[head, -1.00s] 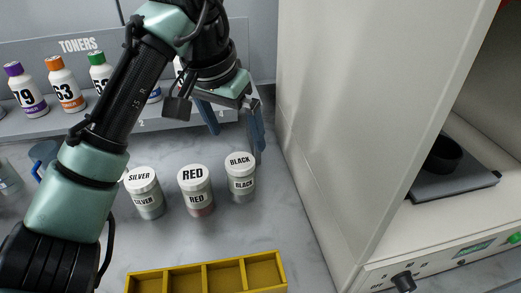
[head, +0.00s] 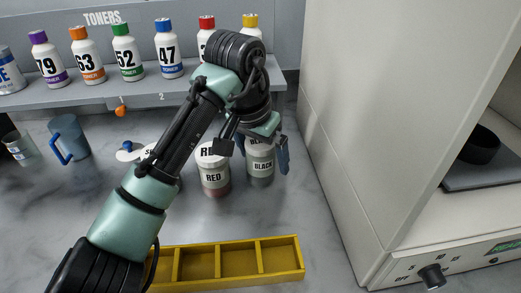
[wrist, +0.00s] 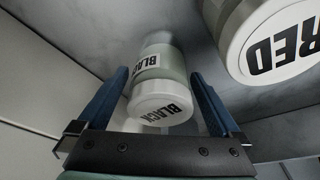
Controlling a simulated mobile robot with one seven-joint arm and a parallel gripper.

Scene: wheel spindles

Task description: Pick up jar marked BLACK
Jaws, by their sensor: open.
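The jar marked BLACK (head: 261,163) stands on the marble counter, with a white lid and a grey-green body. My gripper (head: 281,155) is at the jar, its far parts partly covering the lid in the head view. In the wrist view the BLACK jar (wrist: 158,88) lies between the two blue fingers of my gripper (wrist: 158,95), which are apart, with room on both sides. I cannot tell whether a finger touches the jar. The jar marked RED (head: 215,177) stands just left of it, and its lid (wrist: 275,40) shows large at the upper right of the wrist view.
A jar marked SILVER (head: 150,150) is mostly hidden behind my arm. A yellow divided tray (head: 228,281) lies in front. A toner shelf (head: 110,96) runs behind. A tall pale cabinet wall (head: 345,120) stands close on the right. A blue mug (head: 70,138) stands at left.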

